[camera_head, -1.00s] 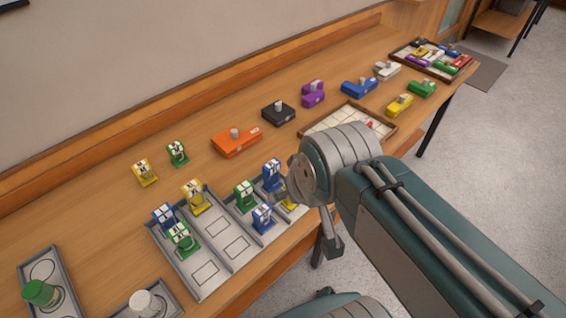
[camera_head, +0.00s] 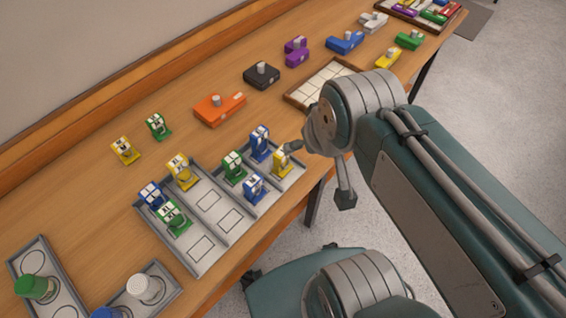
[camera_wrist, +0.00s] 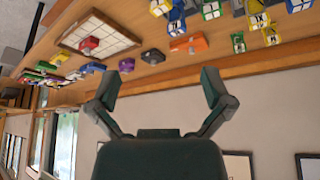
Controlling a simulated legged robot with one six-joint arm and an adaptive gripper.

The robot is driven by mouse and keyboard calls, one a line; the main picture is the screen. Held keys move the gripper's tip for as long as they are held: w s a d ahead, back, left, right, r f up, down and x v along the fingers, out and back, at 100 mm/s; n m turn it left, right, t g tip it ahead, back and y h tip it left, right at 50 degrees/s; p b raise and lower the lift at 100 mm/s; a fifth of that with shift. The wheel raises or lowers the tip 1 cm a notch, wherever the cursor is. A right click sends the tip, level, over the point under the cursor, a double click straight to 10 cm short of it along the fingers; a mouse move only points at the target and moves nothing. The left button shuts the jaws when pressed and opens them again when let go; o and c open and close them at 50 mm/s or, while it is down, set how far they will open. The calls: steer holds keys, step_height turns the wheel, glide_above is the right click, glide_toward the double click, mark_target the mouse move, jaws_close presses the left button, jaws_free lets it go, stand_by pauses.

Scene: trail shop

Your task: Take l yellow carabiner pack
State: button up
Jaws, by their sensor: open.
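One yellow carabiner pack (camera_head: 124,150) stands on the bare table, left of a green pack (camera_head: 157,126). Another yellow pack (camera_head: 183,172) stands at the far end of a grey divided tray (camera_head: 207,253). My gripper (camera_head: 320,172) is open and empty at the tray's right edge, above the table's front. In the wrist view, its fingers (camera_wrist: 162,85) are spread, with yellow packs (camera_wrist: 271,36) at the top right, apart from them.
Blue packs (camera_head: 260,143) and green packs (camera_head: 233,167) share the tray. Orange (camera_head: 219,110), black (camera_head: 262,75) and purple (camera_head: 296,50) blocks lie along the table, with a gridded tray (camera_head: 290,97) near my arm. Bottle trays (camera_head: 62,297) stand at lower left.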

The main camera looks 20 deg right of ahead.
steer(key=shift+d, duration=0.1)
steer(key=n+g, duration=0.6)
steer(key=n, duration=0.1)
glide_above(282, 151)
steer(key=f, duration=1.3)
steer(key=shift+s+f, duration=0.35)
steer(key=shift+f, duration=0.05)
step_height(282, 151, down, 6)
steer(key=shift+r, duration=0.1)
steer(key=shift+w+f, duration=0.2)
steer(key=shift+f, duration=1.15)
steer(key=shift+w+f, duration=0.2)
steer(key=shift+f, duration=1.1)
steer(key=c, duration=1.2)
